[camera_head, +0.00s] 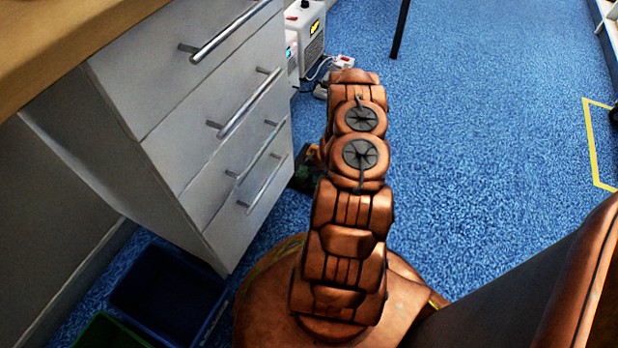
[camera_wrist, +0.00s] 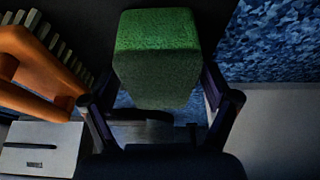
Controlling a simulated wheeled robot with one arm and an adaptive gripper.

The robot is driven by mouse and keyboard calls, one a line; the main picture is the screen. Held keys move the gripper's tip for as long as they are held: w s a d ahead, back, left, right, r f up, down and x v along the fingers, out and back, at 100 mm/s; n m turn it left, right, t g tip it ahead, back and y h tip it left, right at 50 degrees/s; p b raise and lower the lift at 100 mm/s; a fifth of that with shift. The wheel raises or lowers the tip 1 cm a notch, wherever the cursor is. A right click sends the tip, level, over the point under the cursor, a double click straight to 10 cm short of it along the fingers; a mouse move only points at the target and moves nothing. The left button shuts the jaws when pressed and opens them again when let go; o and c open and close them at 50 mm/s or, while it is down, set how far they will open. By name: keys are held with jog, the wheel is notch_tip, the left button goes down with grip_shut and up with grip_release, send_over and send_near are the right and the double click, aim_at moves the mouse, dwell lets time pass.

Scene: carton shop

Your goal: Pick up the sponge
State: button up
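The sponge (camera_wrist: 158,50) is a green block in the upper middle of the wrist view. It sits between the two dark fingers of my gripper (camera_wrist: 160,85), with one finger against each side. My gripper is shut on it. Blue floor shows below the sponge between the fingers. In the head view my copper-coloured arm reaches away from me, and it hides my gripper and the sponge.
A white drawer cabinet (camera_head: 190,110) with metal handles stands left of my arm under a wooden top (camera_head: 70,40). A blue bin (camera_head: 170,295) and a green bin (camera_head: 108,331) stand at lower left. White equipment (camera_head: 305,35) is behind. Blue floor (camera_head: 480,130) is clear on the right.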

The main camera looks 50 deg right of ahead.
jog(key=c, duration=0.7)
jog(key=shift+r, duration=0.1)
notch_tip(320, 180, up, 4)
jog(key=shift+p, duration=1.05)
jog(key=s+a+p, duration=0.1)
jog(key=s+a, duration=0.1)
jog(key=s, duration=0.2)
jog(key=s+a+r+p, duration=0.1)
jog(key=s+a, duration=0.1)
jog(key=s, duration=0.3)
jog(key=s+a+p, duration=0.1)
jog(key=s, duration=0.4)
jog(key=shift+a+r, duration=0.15)
jog(key=shift+a, duration=0.25)
jog(key=shift+s+a, duration=0.1)
jog(key=shift+s, duration=0.3)
jog(key=shift+o, duration=0.5)
